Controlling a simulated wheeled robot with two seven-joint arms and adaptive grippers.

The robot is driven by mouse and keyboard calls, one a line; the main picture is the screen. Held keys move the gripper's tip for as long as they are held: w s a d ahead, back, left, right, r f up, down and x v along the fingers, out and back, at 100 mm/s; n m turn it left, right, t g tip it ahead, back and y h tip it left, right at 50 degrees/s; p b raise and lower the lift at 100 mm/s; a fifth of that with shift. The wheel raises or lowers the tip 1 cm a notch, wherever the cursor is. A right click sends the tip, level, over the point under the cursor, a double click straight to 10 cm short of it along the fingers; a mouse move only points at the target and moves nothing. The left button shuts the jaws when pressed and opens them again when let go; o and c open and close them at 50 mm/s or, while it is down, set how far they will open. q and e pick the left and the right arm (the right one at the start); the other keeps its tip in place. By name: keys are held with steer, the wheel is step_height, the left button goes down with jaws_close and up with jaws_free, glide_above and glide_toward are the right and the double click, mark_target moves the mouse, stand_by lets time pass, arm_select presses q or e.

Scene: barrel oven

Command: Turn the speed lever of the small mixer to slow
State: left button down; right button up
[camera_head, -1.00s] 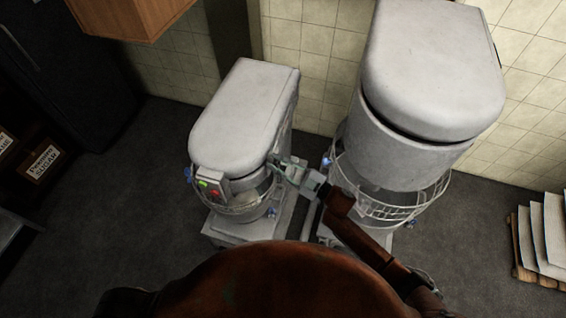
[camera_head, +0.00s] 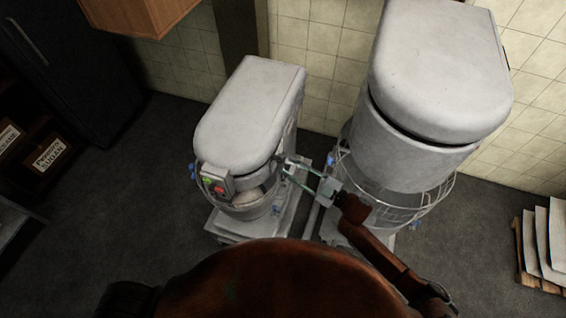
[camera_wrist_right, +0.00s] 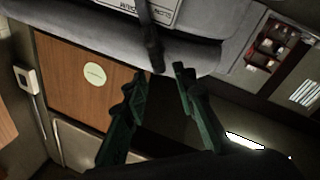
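The small mixer (camera_head: 250,115) stands in the middle of the head view, with a grey rounded top and a green and red button box (camera_head: 215,185) at its front. My right gripper (camera_head: 287,168) is at the mixer's right side, its fingers apart and pointing at it. In the right wrist view my dark green fingers (camera_wrist_right: 159,74) are spread. A dark lever (camera_wrist_right: 152,40) hangs from the mixer beside a printed plate (camera_wrist_right: 155,8). Its end appears between the fingertips, not gripped; the depth between them is unclear. My left gripper is not in view.
A larger mixer (camera_head: 440,75) with a wire bowl guard (camera_head: 435,205) stands close on the right, leaving a narrow gap where my right arm reaches. A pallet with sheets (camera_head: 545,240) lies at far right.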

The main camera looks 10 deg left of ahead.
steer(key=r+v, duration=0.1)
steer(key=v, duration=0.6)
steer(key=shift+f, duration=0.45)
steer(key=shift+s+d+f, duration=0.1)
steer(key=shift+s, duration=0.05)
